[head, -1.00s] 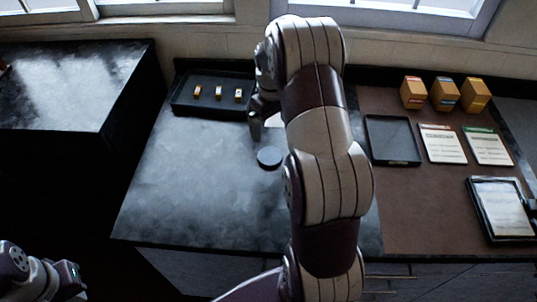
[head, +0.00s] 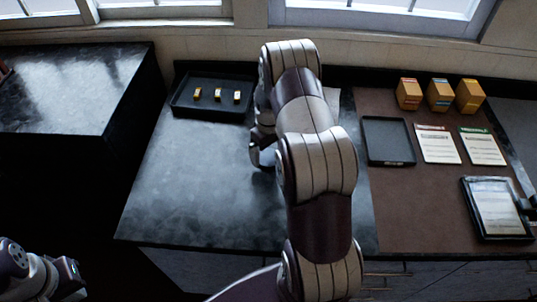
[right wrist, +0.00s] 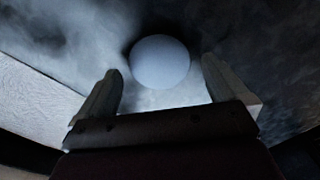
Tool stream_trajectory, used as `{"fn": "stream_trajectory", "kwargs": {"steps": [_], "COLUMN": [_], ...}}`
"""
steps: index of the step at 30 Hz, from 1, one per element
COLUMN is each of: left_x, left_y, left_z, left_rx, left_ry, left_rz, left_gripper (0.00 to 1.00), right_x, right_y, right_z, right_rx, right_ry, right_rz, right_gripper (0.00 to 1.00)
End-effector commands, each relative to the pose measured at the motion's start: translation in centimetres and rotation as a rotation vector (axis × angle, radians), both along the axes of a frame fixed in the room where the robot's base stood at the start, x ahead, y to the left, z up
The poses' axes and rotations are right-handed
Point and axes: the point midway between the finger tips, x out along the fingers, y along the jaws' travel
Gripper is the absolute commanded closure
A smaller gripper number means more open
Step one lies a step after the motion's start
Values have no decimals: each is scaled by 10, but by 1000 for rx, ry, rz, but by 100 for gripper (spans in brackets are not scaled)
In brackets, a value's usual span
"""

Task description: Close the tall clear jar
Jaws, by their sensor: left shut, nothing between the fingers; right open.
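My right gripper (head: 262,160) is open and low over the dark counter, partly hidden by its own arm. In the right wrist view its open fingers (right wrist: 160,90) stand either side of a plain round disc (right wrist: 160,62), just beyond the fingertips. The disc looks pale grey-blue there; I cannot tell whether it touches the fingers. In the head view my arm hides it. No tall clear jar can be made out; it may be behind the arm. My left gripper (head: 72,277) is shut and empty at the lower left, away from the counter.
A black tray (head: 190,107) with three small yellowish pieces stands at the back left of the counter (head: 180,200). To the right are an empty dark tray (head: 389,142), cards, three boxes (head: 440,95) and a framed sheet (head: 498,210). The counter's front left is clear.

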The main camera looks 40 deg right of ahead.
Motion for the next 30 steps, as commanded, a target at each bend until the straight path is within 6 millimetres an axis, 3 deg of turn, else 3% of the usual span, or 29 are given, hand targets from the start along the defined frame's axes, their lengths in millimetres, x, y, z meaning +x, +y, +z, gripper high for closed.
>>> {"fn": "stream_trajectory", "kwargs": {"steps": [6, 15, 20, 22, 23, 30], "left_x": [0, 0, 0, 0, 0, 0], "left_y": [0, 0, 0, 0, 0, 0], "left_z": [6, 5, 5, 5, 5, 4], "left_rx": [0, 0, 0, 0, 0, 0], "left_ry": [0, 0, 0, 0, 0, 0], "left_rz": [0, 0, 0, 0, 0, 0], "left_gripper": [100, 100, 100, 100, 100, 100], "right_x": [0, 0, 0, 0, 0, 1], "right_y": [0, 0, 0, 0, 0, 0], "right_z": [-19, -19, -19, -19, -19, -17], "right_rx": [0, -1, -1, -1, -1, -1], "right_ry": [0, -1, -1, -1, -1, -2], "right_rz": [0, 0, 0, 0, 0, 0], "right_gripper": [0, 0, 50, 50, 54, 54]}}
